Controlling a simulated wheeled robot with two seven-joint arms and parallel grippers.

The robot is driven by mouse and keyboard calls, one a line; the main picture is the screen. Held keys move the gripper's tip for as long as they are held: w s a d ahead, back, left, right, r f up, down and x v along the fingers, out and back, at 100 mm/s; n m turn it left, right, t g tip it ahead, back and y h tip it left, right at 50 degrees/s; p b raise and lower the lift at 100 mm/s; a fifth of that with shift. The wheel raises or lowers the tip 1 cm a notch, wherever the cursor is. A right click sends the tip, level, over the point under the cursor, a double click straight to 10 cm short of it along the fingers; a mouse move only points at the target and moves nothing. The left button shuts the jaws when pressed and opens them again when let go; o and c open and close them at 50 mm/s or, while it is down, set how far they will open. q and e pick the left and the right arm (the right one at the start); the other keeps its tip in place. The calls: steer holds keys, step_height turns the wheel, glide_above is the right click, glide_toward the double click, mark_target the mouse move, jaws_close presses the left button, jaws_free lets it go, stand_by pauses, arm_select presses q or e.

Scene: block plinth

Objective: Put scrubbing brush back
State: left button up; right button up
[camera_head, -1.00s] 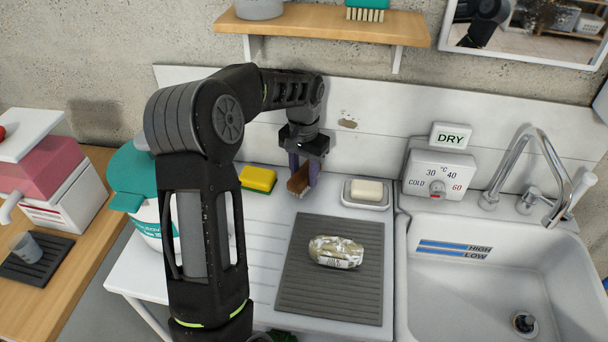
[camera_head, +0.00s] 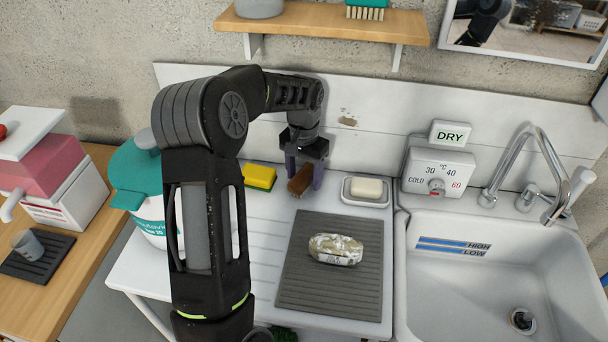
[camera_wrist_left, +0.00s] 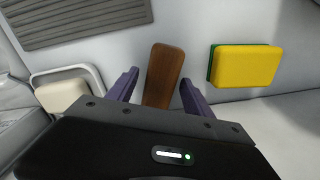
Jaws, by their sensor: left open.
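A brown wooden brush-like block (camera_head: 300,181) is at the back of the white drainboard, between the yellow sponge and the soap dish. My left gripper (camera_head: 305,174) is above it, pointing down and open, with a purple finger on each side. In the left wrist view the brown block (camera_wrist_left: 163,76) lies between the fingers, with a gap to each. Its underside is hidden, and I cannot tell whether it lies flat or leans. A teal brush with pale bristles (camera_head: 366,12) is on the wooden shelf, cut by the top edge. My right gripper is out of view.
A yellow sponge (camera_head: 259,176) is left of the gripper and a soap dish (camera_head: 365,200) with soap is right. A wrapped package (camera_head: 336,249) lies on the grey ribbed mat (camera_head: 300,288). The sink (camera_head: 470,280) is at right, a teal-lidded tub (camera_head: 135,170) at left.

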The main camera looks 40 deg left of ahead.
mark_target(304, 174)
arm_select(q)
steer(key=shift+r, duration=0.1)
steer(key=shift+r+b, duration=0.4)
steer(key=shift+r, duration=3.5)
